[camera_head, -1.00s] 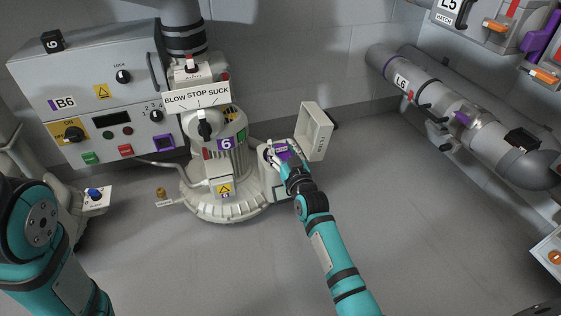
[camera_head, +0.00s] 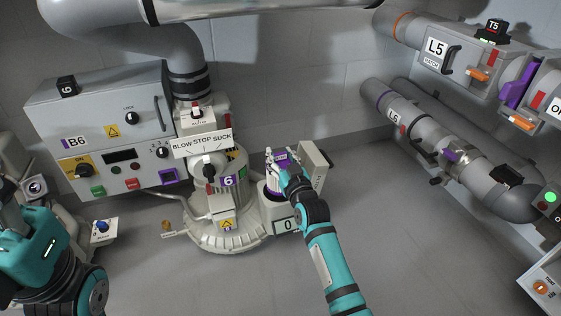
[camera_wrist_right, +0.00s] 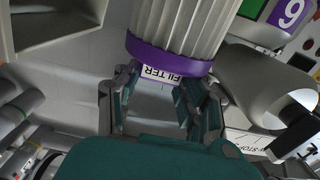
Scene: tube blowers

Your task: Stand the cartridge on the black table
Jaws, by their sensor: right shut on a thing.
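The cartridge is a pale pleated cylinder (camera_wrist_right: 188,22) with a purple end band and a FILTER label, seen in the right wrist view. My right gripper (camera_wrist_right: 165,76) is shut on its labelled purple end, with fingers on both sides. In the head view the cartridge's purple end (camera_head: 282,158) shows in my right gripper (camera_head: 279,157), above the pale filter housing (camera_head: 270,212) beside blower 6. The fingers and arm hide part of the cartridge, so I cannot tell whether its lower end is clear of the housing. No black table is in view. My left gripper does not show.
The housing's open lid (camera_head: 315,168) stands just right of the right gripper. Blower 6 (camera_head: 222,215) and control box B6 (camera_head: 105,125) are to the left. Pipes L5 (camera_head: 436,48) and L6 (camera_head: 395,117) run along the right. The grey floor in front is clear.

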